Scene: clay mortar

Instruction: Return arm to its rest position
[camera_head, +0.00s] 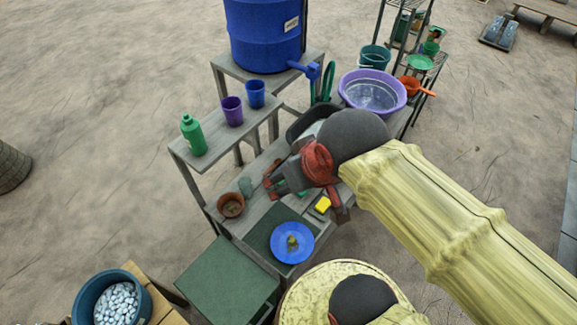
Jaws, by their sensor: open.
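My gripper (306,196), dark with red parts, is at the end of my yellow arm, which reaches in from the right. It is over the low wooden washing stand (258,212). Its fingers point toward the lower left and are spread, with no held object visible. The gripper and wrist hide part of the stand. Whether the gripper touches anything below cannot be told from this one view.
A shelf holds a green bottle (194,137) and two cups. A blue barrel (264,35) stands behind. Open ground lies left.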

